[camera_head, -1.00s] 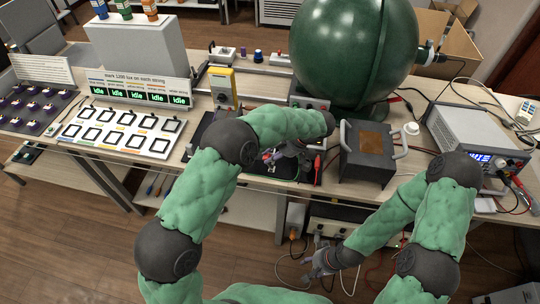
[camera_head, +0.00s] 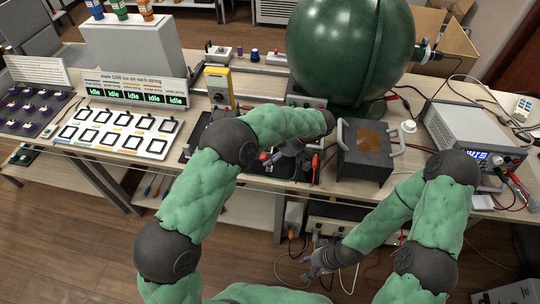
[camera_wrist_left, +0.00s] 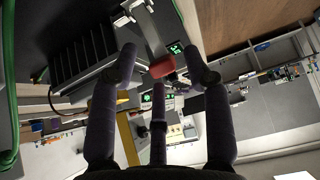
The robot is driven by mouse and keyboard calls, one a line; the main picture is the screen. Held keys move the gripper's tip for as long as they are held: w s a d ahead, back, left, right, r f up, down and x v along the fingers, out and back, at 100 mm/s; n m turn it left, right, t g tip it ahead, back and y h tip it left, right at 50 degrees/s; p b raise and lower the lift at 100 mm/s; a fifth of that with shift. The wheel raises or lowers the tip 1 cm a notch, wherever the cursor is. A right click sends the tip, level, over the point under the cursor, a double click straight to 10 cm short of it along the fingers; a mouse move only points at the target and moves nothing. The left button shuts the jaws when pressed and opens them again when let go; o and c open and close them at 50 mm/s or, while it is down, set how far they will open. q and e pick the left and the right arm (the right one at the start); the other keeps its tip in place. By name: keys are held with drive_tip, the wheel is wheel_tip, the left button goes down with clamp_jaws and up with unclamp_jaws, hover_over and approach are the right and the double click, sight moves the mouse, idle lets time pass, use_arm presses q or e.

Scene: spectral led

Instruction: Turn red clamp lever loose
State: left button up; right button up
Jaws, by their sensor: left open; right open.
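The red clamp lever (camera_wrist_left: 162,66) shows in the left wrist view as a short red grip at the end of a pale metal bar. It lies between the spread fingertips of my left gripper (camera_wrist_left: 165,78), with gaps on both sides. In the head view my left gripper (camera_head: 273,158) is low over the dark mat on the bench, partly hidden by its own arm. I cannot tell the lever there for certain. My right gripper (camera_head: 320,262) is open and empty, in front of the bench and below its top.
A dark box with side handles (camera_head: 365,152) stands right of my left gripper. The large green sphere (camera_head: 350,50) is behind. A yellow meter (camera_head: 219,86) and a lamp panel (camera_head: 118,133) are to the left. A power supply (camera_head: 470,135) and loose cables are at the right.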

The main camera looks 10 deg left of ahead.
use_arm(q)
drive_tip(key=v, duration=1.1)
drive_tip(key=shift+d, duration=0.15)
drive_tip(key=shift+s, duration=0.1)
